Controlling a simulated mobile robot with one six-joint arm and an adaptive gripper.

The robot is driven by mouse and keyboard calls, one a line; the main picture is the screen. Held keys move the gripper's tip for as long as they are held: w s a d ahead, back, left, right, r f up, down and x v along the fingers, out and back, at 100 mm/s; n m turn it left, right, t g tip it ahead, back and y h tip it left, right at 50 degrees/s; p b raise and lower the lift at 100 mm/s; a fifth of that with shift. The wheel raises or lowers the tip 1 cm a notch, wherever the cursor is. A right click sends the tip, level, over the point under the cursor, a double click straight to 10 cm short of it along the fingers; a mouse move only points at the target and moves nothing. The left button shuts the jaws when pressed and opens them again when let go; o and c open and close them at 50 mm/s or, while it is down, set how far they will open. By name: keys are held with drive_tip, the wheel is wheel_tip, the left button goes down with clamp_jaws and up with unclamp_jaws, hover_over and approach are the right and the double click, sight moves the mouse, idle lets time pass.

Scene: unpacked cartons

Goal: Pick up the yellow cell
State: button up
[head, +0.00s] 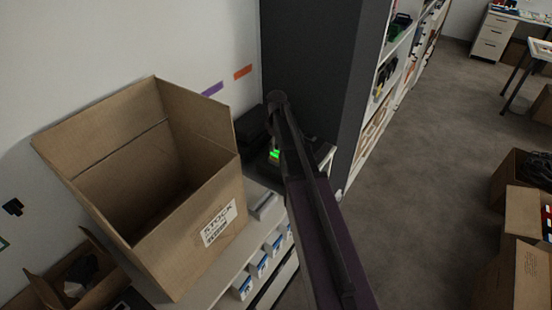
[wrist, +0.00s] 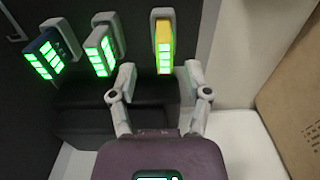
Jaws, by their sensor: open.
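The yellow cell (wrist: 164,34) shows in the wrist view at the top centre, a yellow block with a green lit face, its upper end in a light grey holder on a dark panel. My gripper (wrist: 160,72) is open, its two fingers apart on either side below the cell. The lower end of the cell is near the gap between the fingertips, and I cannot tell how far it is in depth. In the head view my arm covers most of that spot, and only a green glow (head: 274,154) shows beside it; the gripper is not clear there.
Left of the yellow cell hang a grey cell (wrist: 101,50) and a dark blue cell (wrist: 45,58), both with green lights. A black box (wrist: 115,105) lies below. A large open carton (head: 190,240) stands on the shelf to the left. A dark cabinet side (head: 315,80) rises behind my arm.

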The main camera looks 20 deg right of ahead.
sight(275, 159)
drive_tip(key=f+b, duration=0.3)
drive_tip(key=shift+a+f, duration=0.2)
drive_tip(key=shift+a, duration=0.05)
drive_tip(key=shift+f+b, duration=0.9)
drive_tip(key=shift+b, duration=0.25)
drive_tip(key=shift+s, duration=0.1)
clamp_jaws()
